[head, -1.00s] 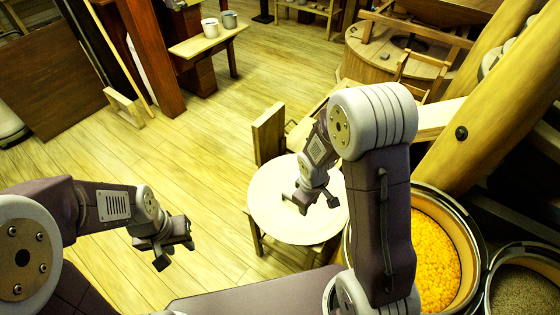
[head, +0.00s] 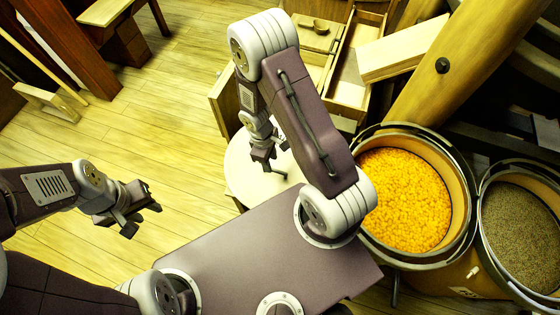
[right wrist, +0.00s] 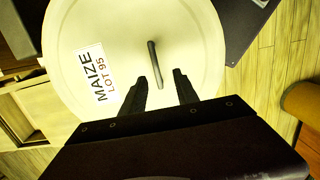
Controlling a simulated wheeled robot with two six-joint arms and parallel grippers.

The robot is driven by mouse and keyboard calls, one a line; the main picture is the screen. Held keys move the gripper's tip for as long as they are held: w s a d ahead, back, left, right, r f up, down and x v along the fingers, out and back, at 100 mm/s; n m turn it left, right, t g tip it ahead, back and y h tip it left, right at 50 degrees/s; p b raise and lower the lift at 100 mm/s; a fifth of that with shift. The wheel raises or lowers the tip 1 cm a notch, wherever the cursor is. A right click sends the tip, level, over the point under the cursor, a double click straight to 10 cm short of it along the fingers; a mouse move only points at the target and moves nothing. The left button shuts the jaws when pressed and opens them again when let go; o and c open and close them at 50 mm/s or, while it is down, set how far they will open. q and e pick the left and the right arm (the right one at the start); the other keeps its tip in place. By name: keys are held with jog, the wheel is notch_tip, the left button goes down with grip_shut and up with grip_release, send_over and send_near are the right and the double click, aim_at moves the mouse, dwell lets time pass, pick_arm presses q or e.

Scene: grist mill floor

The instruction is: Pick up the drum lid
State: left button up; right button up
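The drum lid (head: 238,172) is a pale round disc lying flat on a low stand, partly hidden by my right arm in the head view. In the right wrist view the lid (right wrist: 205,60) carries a label reading MAIZE LOT 95 and a dark bar handle (right wrist: 152,58). My right gripper (head: 274,170) is over the lid. In the right wrist view its open fingers (right wrist: 159,77) point at the handle, whose near end appears between the fingertips; I see no contact. My left gripper (head: 142,212) is open and empty over the floor, away from the lid.
An open drum of orange maize (head: 405,200) stands right of my base, with a drum of brownish grain (head: 520,235) beside it. A wooden compartmented box (head: 350,75) and a slanted timber beam (head: 450,75) lie behind.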

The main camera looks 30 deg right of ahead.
aim_at(274, 169)
jog(key=f+b, duration=0.1)
jog(key=f, duration=0.2)
jog(key=d+f+b, duration=0.1)
jog(key=f+b, duration=0.1)
jog(key=f, duration=0.2)
jog(key=shift+s+d, duration=0.1)
jog(key=shift+d, duration=0.05)
jog(key=shift+r, duration=0.1)
jog(key=shift+f, duration=0.25)
dwell(0.3)
grip_shut()
dwell(1.3)
